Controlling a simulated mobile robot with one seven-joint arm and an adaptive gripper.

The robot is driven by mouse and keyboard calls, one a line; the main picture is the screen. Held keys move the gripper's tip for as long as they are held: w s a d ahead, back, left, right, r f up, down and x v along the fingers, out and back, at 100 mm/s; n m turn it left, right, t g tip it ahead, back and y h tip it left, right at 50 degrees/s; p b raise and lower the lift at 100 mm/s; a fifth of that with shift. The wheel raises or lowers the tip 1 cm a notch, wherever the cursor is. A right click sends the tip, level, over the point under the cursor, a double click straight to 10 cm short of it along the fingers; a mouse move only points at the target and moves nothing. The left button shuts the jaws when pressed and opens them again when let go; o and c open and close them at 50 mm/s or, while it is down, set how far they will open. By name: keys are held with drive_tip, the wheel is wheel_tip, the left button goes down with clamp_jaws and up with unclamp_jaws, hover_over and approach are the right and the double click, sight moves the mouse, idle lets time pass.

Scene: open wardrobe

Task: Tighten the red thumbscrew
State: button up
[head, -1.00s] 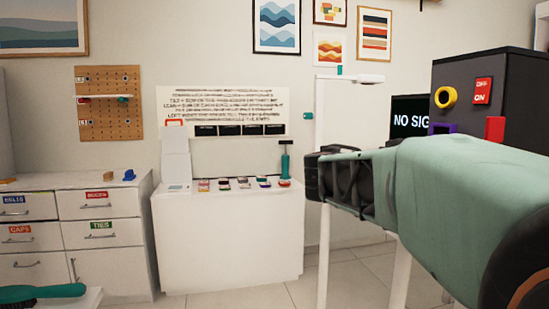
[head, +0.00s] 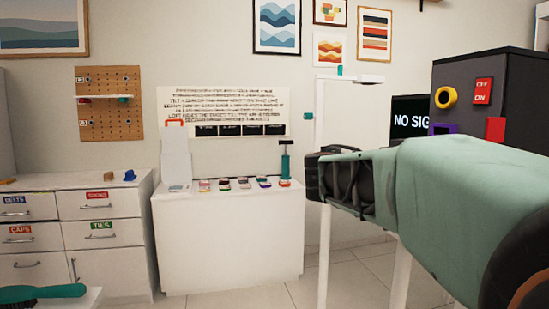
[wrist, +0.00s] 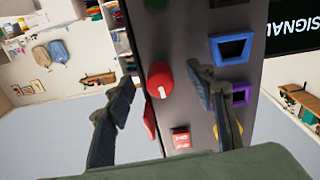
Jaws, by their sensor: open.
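In the wrist view, a round red knob (wrist: 162,78) with a pale line across it sits on the dark panel; I take it for the red thumbscrew. My gripper (wrist: 164,76) is open, with one dark finger on each side of the knob in the wrist view. I cannot tell how far the fingertips are from it or whether they touch. In the head view, my green arm hides part of the box.
The dark box (head: 505,65) also carries a yellow ring (head: 445,97), a purple square frame (head: 443,129) and a red OFF/ON sign (head: 482,90). A blue square frame (wrist: 231,48) shows in the wrist view. A screen (head: 411,115) stands beside the box.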

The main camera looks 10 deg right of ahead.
drive_tip(key=shift+a, duration=0.1)
drive_tip(key=a, duration=0.8)
drive_tip(key=shift+s, duration=0.35)
drive_tip(key=shift+d+r, duration=0.1)
drive_tip(key=shift+d, duration=0.05)
drive_tip(key=shift+w+d, duration=0.15)
drive_tip(key=shift+d, duration=1.8)
drive_tip(key=shift+w+d, duration=0.15)
drive_tip(key=shift+d, duration=1.8)
